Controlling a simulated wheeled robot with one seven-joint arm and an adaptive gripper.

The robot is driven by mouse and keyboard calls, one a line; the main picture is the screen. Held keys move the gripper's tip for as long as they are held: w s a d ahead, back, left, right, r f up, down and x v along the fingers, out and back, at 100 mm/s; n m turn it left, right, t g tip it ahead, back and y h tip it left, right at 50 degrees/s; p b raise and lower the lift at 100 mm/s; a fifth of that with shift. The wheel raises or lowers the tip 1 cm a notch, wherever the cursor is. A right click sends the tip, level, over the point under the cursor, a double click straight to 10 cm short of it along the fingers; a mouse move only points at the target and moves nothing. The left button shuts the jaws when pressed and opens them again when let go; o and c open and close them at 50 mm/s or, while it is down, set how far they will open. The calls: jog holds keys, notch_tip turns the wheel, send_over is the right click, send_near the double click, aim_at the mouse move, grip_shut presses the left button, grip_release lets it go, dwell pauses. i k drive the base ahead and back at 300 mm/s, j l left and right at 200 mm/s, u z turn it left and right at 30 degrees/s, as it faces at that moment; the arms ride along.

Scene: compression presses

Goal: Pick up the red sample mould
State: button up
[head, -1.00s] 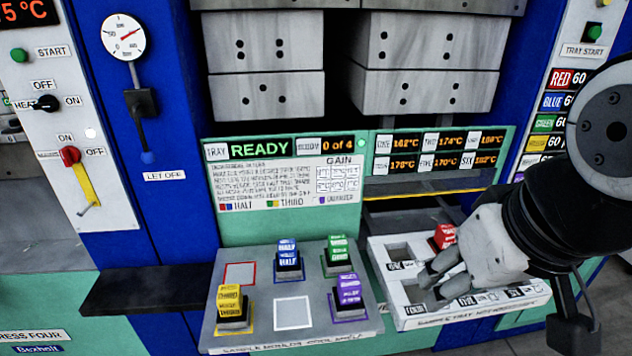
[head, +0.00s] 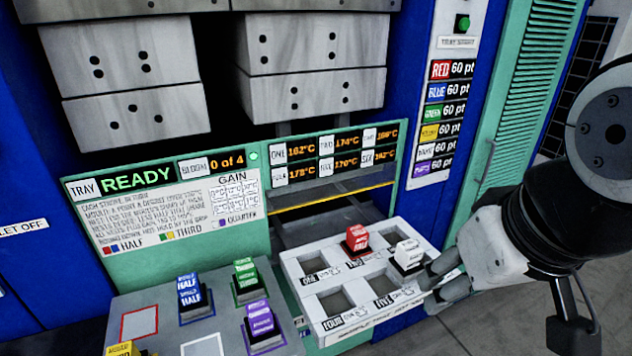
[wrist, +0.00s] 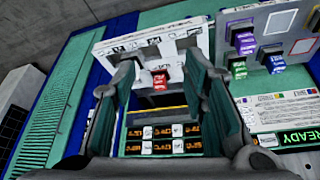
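The red sample mould (head: 357,238) stands in a back slot of the white sample tray (head: 362,296). In the wrist view the red mould (wrist: 159,79) shows between the two fingers but beyond them, not touched as far as I can see. My gripper (head: 437,277) is at the right edge of the tray in the head view, beside the white mould (head: 407,254) and to the right of the red one. In the wrist view my gripper (wrist: 165,85) has its fingers wide apart, with nothing held between them.
A grey shelf left of the tray holds blue (head: 190,292), green (head: 245,275), purple (head: 260,318) and yellow (head: 119,349) moulds. The press panel (head: 165,205) with a READY display rises behind. Other tray slots are empty. Open floor (head: 535,320) lies to the right.

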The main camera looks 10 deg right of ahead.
aim_at(356, 245)
jog(key=i+l, duration=0.8)
jog(key=l, duration=0.15)
